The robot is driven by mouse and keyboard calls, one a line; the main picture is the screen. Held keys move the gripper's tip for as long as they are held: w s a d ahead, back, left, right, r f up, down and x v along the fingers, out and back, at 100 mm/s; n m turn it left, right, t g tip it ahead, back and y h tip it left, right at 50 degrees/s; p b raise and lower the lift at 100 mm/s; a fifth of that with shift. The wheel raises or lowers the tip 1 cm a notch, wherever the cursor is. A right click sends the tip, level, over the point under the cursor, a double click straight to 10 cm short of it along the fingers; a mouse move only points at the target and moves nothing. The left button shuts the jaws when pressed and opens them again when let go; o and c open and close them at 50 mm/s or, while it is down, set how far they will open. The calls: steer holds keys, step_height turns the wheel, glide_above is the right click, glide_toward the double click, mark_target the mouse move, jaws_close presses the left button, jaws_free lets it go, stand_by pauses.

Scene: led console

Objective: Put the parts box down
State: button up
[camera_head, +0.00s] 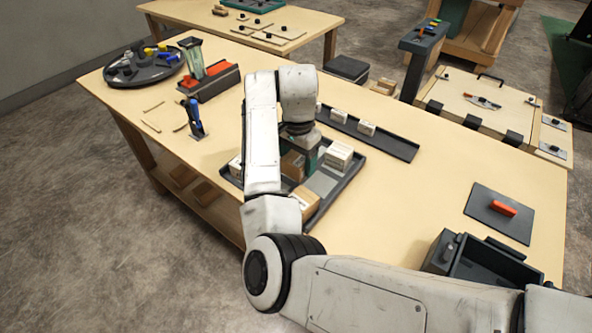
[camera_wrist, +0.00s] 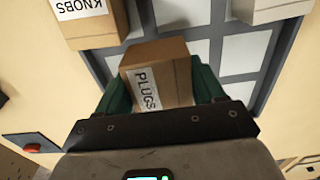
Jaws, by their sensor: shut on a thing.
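My gripper (camera_wrist: 162,86) is shut on a brown cardboard parts box labelled PLUGS (camera_wrist: 158,64), with a green finger on each side. The box and gripper are over the dark tray (camera_head: 343,189), which has pale square pads. I cannot tell whether the box touches the tray. In the head view my arm partly hides the gripper, the tray and the held box (camera_head: 293,164). A brown box labelled KNOBS (camera_wrist: 88,22) stands at the upper left of the wrist view. A white box (camera_wrist: 266,9) stands at the upper right.
A narrow dark rail with small white boxes (camera_head: 366,128) lies behind the tray. A dark bin (camera_head: 485,264) and a grey mat with a red item (camera_head: 500,210) are at the right. A round tray of tools (camera_head: 143,68) is at the far left. The wooden tabletop (camera_head: 425,185) right of the tray is clear.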

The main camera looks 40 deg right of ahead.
mark_target(296, 155)
steer(key=shift+w+d+f, duration=0.1)
steer(key=shift+w+f, duration=0.25)
steer(key=shift+f, duration=0.1)
steer(key=shift+f+p, duration=0.35)
steer(key=shift+f, duration=1.2)
steer(key=shift+f, duration=0.1)
steer(key=o, duration=1.1)
step_height(296, 155, up, 12)
steer(key=shift+r, duration=0.15)
